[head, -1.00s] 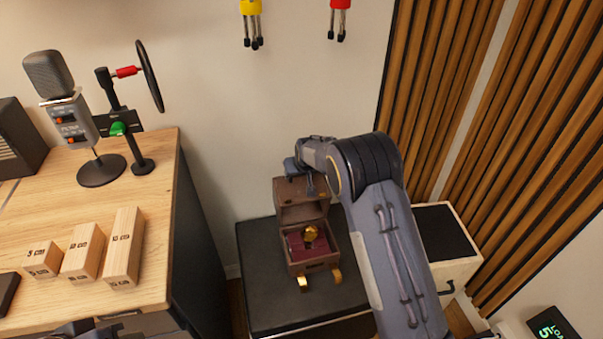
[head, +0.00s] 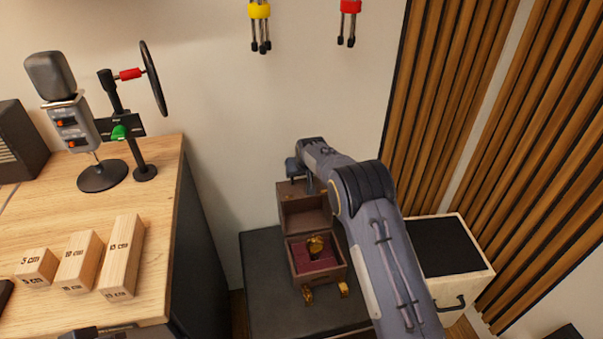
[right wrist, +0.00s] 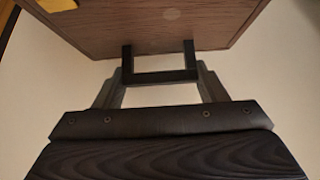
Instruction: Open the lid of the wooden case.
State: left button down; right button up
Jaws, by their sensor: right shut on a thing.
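The wooden case (head: 318,274) is small and brown and stands on a dark-topped cabinet. Its lid (head: 305,213) is raised and stands up at the back, so the inside is open to view. A dark red lining and a gold object (head: 315,245) show inside. My right gripper (head: 306,184) is at the lid's upper edge, partly hidden by my arm.
The dark cabinet top (head: 268,290) has bare room left of the case. A wooden desk (head: 60,210) at the left holds a microphone (head: 70,115) and several marked wooden blocks (head: 76,262). A white drawer unit (head: 455,285) stands right of my arm.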

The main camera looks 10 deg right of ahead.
jog(key=shift+f, duration=0.25)
jog(key=o, duration=1.4)
jog(key=shift+r, duration=0.1)
jog(key=shift+s+r, duration=0.1)
jog(key=shift+r, duration=0.15)
jog(key=v, duration=0.7)
jog(key=shift+s+r, duration=0.1)
jog(key=shift+s, duration=0.05)
